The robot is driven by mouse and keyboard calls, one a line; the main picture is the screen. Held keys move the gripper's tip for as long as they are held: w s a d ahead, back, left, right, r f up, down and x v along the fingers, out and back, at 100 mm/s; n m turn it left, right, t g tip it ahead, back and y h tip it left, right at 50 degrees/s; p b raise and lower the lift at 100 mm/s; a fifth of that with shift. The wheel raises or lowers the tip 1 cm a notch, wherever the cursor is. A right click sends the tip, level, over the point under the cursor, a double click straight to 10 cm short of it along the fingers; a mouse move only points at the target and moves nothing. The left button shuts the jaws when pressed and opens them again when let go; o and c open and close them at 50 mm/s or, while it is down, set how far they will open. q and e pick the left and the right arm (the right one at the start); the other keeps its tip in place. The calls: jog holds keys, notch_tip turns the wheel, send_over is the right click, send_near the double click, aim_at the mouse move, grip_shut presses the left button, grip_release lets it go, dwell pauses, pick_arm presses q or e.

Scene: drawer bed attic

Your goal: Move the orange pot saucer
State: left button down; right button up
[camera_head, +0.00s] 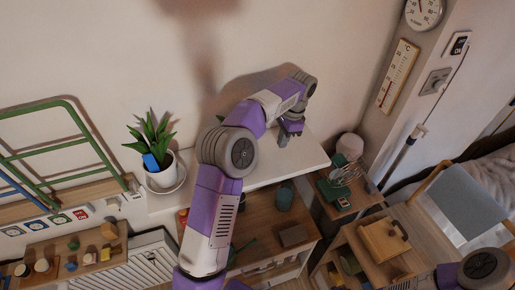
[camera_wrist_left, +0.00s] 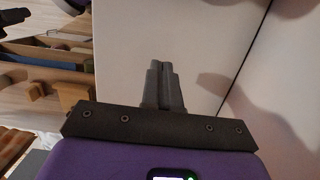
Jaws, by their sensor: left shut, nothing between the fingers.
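No clearly orange saucer shows in either view. A pale saucer (camera_head: 177,184) lies under a white plant pot (camera_head: 160,174) on the left end of the white top (camera_head: 262,172); the pot hides most of it. My left gripper (camera_head: 287,139) is over the right part of the white top, well to the right of the pot. In the left wrist view its fingers (camera_wrist_left: 163,86) are together and empty, with bare white surface beyond them. My right gripper is not visible; only part of that arm shows at the lower right.
Open wooden shelves with a dark cup (camera_head: 284,199) sit below the white top. A green rack (camera_head: 60,150) stands at the left. A wooden box (camera_head: 384,240) and a grey-blue chair back (camera_head: 462,207) are at the right. The middle of the white top looks clear.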

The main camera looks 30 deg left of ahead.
pick_arm(q)
jog(key=s+a, duration=0.6)
jog(key=s, duration=0.1)
jog(key=shift+a, duration=0.15)
jog(key=shift+f, duration=0.55)
jog(key=shift+w+f, duration=0.15)
jog(key=shift+f, duration=0.15)
jog(key=shift+d+f, duration=0.1)
jog(key=shift+d, duration=0.1)
jog(key=shift+f, duration=0.1)
